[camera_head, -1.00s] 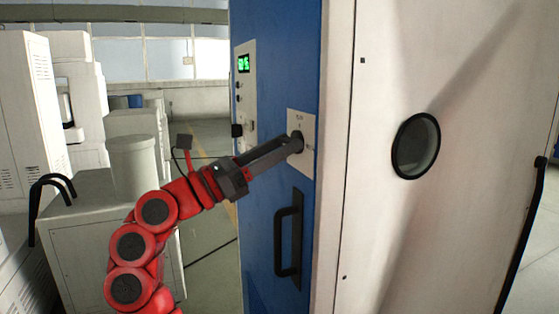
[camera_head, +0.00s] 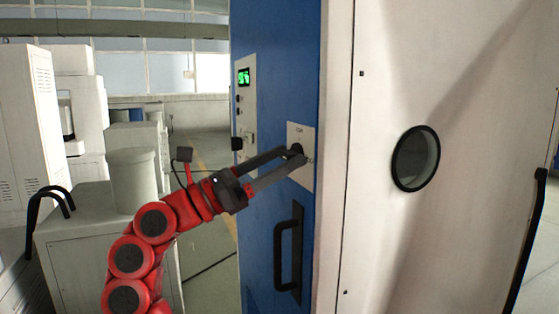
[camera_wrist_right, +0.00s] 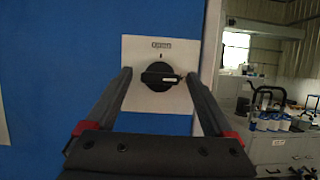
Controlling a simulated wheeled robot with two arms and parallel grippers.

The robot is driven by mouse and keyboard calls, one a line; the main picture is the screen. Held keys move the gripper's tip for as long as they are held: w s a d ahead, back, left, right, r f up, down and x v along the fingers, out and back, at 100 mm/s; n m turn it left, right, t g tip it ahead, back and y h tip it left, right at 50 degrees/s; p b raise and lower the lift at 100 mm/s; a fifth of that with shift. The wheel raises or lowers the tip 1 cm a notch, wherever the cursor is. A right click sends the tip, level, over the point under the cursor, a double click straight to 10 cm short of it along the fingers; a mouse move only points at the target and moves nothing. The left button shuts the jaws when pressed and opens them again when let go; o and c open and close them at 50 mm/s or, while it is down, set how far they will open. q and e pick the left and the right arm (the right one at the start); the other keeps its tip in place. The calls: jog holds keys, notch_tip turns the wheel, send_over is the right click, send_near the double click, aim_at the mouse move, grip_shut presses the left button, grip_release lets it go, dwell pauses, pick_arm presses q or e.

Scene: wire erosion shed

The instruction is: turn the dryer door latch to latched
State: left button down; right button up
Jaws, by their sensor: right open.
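The dryer door (camera_head: 270,205) is a tall blue panel in the middle of the head view. Its latch is a black round knob on a white plate (camera_head: 302,181); in the right wrist view the latch knob (camera_wrist_right: 158,76) shows whole, its bar lying about level with a pale mark at its right end. A small label and a dark tick are above it on the plate. My right gripper (camera_head: 297,157) is open with its fingers reaching to the plate, one on each side of the knob. In the head view the fingers partly hide the knob. My left gripper is not in view.
A black door handle (camera_head: 289,250) stands below the latch plate. A control panel with a green display (camera_head: 243,77) is to the left. A white door with a round window (camera_head: 416,158) fills the right. Pale cabinets and a bin (camera_head: 134,180) stand at the left.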

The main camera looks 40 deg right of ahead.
jog(key=v, duration=1.7)
jog(key=shift+a+p, duration=0.15)
jog(key=shift+p, duration=0.25)
jog(key=shift+f, duration=0.2)
